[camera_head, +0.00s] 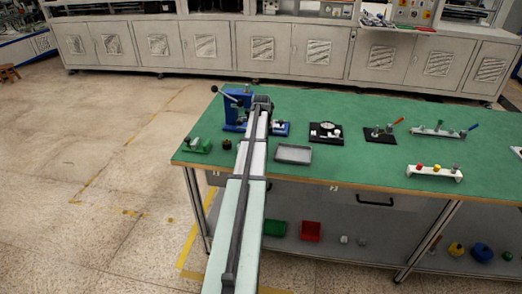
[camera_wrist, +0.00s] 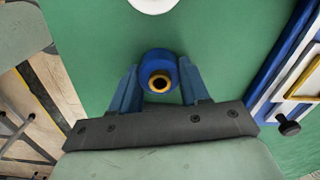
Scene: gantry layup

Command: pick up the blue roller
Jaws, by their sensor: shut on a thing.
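The blue roller (camera_wrist: 152,58) is a short round piece with a yellow ring and a dark hole in its end, seen end-on in the wrist view. My gripper (camera_wrist: 159,82) is shut on it, with one blue finger on each side of it. Green bench top shows around the roller. I cannot tell whether the roller touches the bench. In the head view my arm reaches over the left part of the green bench (camera_head: 330,173), and the roller is not discernible there.
A blue press (camera_head: 236,105) stands beside my arm's end. A grey tray (camera_head: 293,154), black-based fixtures (camera_head: 326,133) and a white rack (camera_head: 434,172) are to the right. A green fixture (camera_head: 197,145) is near the left edge. A white round thing (camera_wrist: 154,4) lies ahead.

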